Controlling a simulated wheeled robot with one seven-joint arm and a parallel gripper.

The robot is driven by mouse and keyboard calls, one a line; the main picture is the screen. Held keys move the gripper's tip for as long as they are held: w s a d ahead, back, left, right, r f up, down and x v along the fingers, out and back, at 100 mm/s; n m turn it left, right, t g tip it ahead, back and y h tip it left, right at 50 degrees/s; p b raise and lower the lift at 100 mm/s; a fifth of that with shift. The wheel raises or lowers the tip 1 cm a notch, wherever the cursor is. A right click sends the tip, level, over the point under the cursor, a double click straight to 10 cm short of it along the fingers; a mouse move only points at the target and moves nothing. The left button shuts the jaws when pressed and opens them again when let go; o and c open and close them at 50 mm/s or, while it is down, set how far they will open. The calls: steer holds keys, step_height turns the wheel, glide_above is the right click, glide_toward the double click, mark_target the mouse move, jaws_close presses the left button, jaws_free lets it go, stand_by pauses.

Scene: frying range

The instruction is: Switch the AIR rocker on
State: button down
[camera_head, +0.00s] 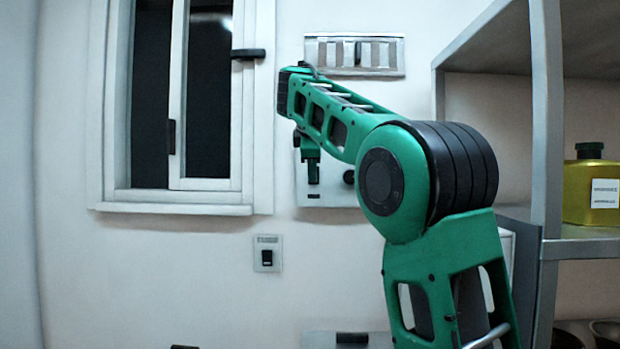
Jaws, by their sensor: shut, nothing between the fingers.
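A small grey switch plate (267,241) with a label strip and a black rocker (267,257) is on the wall, below and right of the window. Its label is too small to read, so I cannot tell whether it is the AIR rocker or which way it is set. My gripper (313,178) points down in front of a pale wall panel (330,200), above and right of the small plate. It is shut and empty, apart from the small plate. My arm hides much of the pale panel.
A window (180,100) with a dark handle is at left. A metal vent (390,54) is above my arm. A dark knob (348,177) is on the pale panel. Metal shelving (549,150) with a yellow-green container (585,190) stands at right. Wall around the small plate is clear.

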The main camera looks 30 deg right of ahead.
steer(key=shift+w+d+f, duration=0.15)
steer(key=shift+w+d, duration=0.45)
steer(key=shift+w, duration=0.25)
steer(key=shift+w+d+f, duration=0.1)
steer(key=shift+w+d, duration=0.45)
steer(key=shift+w, duration=0.35)
steer(key=shift+d, duration=0.1)
steer(key=shift+r, duration=0.1)
steer(key=shift+r, duration=0.85)
steer(key=shift+f, duration=0.1)
